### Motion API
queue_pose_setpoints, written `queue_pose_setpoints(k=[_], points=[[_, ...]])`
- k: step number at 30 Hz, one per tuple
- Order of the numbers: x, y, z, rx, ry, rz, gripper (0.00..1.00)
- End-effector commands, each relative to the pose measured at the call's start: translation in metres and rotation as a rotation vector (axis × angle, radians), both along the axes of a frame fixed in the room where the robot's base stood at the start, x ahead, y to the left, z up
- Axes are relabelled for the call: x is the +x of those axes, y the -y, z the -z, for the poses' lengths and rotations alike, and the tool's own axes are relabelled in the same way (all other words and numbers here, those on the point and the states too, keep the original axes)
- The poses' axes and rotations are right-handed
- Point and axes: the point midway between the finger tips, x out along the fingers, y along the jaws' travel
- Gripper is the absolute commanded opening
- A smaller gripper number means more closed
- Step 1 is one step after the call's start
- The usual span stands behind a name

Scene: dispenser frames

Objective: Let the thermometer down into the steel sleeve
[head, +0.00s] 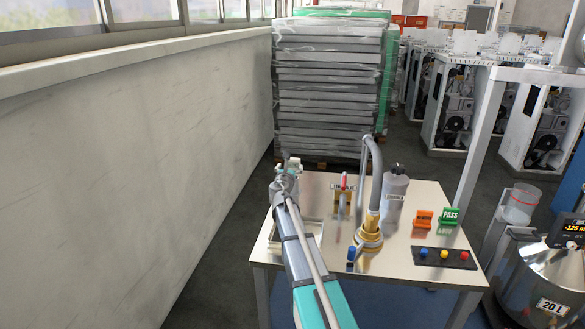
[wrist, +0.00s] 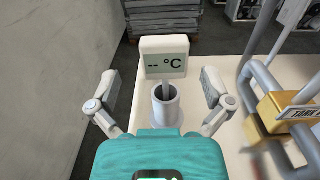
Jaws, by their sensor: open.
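The thermometer, with a pale square head and a display reading "-- °C" (wrist: 165,57), shows in the wrist view. Its thin stem runs down into the mouth of the grey steel sleeve (wrist: 166,113); how deep the tip sits is hidden. The head stands clear above the sleeve's rim. My gripper (wrist: 160,78) is open, with one finger to the left and one to the right of the thermometer and a visible gap on both sides. In the head view my gripper (head: 287,166) is at the table's far left corner, and my arm hides most of the sleeve there.
A brass block with a tag (wrist: 296,105) and grey pipes stand close on the right. The table (head: 405,225) also holds a grey bottle (head: 396,192), orange and green signs (head: 450,215) and a button panel (head: 444,257). A wall (head: 120,170) runs along the left.

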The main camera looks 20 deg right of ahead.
Motion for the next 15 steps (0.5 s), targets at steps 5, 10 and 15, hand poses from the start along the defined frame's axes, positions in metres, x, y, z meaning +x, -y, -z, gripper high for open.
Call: queue_pose_setpoints(k=[5,10,15], points=[[0.0,0.0,0.0,0.0,0.0,0.0,1.0],[0.001,0.002,0.0,0.0,0.0,0.001,1.0],[0.012,0.01,0.001,0.0,0.0,0.002,1.0]])
